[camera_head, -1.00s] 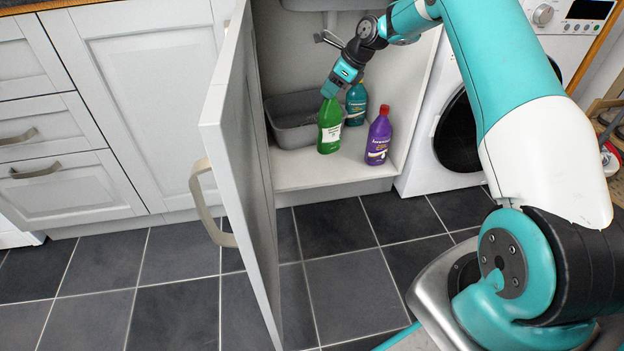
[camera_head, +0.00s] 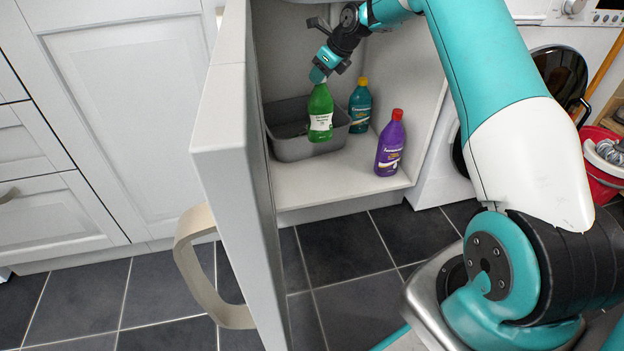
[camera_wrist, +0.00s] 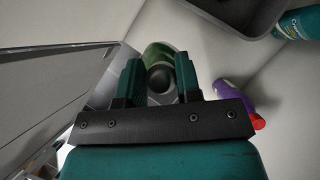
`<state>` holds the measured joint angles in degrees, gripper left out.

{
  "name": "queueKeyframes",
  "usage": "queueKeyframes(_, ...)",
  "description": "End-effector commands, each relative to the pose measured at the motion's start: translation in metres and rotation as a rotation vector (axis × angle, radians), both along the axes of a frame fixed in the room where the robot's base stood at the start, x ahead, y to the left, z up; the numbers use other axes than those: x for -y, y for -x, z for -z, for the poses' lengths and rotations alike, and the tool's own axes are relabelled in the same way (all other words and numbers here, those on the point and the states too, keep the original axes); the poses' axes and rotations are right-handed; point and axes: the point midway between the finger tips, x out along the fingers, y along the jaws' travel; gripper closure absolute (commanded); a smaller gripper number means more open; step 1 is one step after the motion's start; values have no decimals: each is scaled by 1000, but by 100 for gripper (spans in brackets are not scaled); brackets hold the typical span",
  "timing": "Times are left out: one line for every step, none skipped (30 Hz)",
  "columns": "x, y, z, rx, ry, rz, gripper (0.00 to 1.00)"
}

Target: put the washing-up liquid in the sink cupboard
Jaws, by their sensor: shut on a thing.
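My gripper (camera_head: 319,75) is shut on the top of a green bottle with a white label (camera_head: 320,115), which hangs nearly upright inside the open sink cupboard (camera_head: 335,182). The bottle overlaps the front wall of a grey tub in the head view; whether its base touches anything is unclear. In the wrist view the green bottle (camera_wrist: 157,58) shows between my gripper's two fingers (camera_wrist: 158,75). The cupboard door (camera_head: 245,160) stands wide open on the left.
The grey tub (camera_head: 293,150) stands at the cupboard's left. A teal bottle with a yellow cap (camera_head: 360,106) stands right of it, and a purple bottle with a red cap (camera_head: 390,148) stands nearer the front right. The cupboard floor's front left is clear.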

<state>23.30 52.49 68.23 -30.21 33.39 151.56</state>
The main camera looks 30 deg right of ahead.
Motion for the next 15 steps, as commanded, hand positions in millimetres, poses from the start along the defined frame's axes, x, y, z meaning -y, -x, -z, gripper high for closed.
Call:
queueKeyframes(0, -1, -1, 3, 1, 0, 100)
queueKeyframes(0, -1, 0, 3, 1, 0, 100)
queueKeyframes(-1, -1, 3, 3, 1, 0, 100)
queueKeyframes(-1, -1, 7, 2, 1, 0, 100)
queueKeyframes(-2, -1, 12, 2, 1, 0, 100)
queueKeyframes(-2, -1, 20, 1, 0, -1, 100)
queueKeyframes(-3, -1, 27, 1, 0, -2, 100)
queueKeyframes(-3, -1, 36, 1, 0, -3, 100)
queueKeyframes(-4, -1, 48, 0, 0, -4, 100)
queueKeyframes(-4, -1, 56, -1, 0, -4, 100)
queueKeyframes(-4, -1, 64, 0, -1, -4, 100)
queueKeyframes(-5, -1, 75, 0, -1, -4, 100)
queueKeyframes(-4, -1, 84, 0, -1, -4, 100)
queueKeyframes(-4, -1, 92, 0, 0, -5, 100)
queueKeyframes(-4, -1, 103, 0, 0, -4, 100)
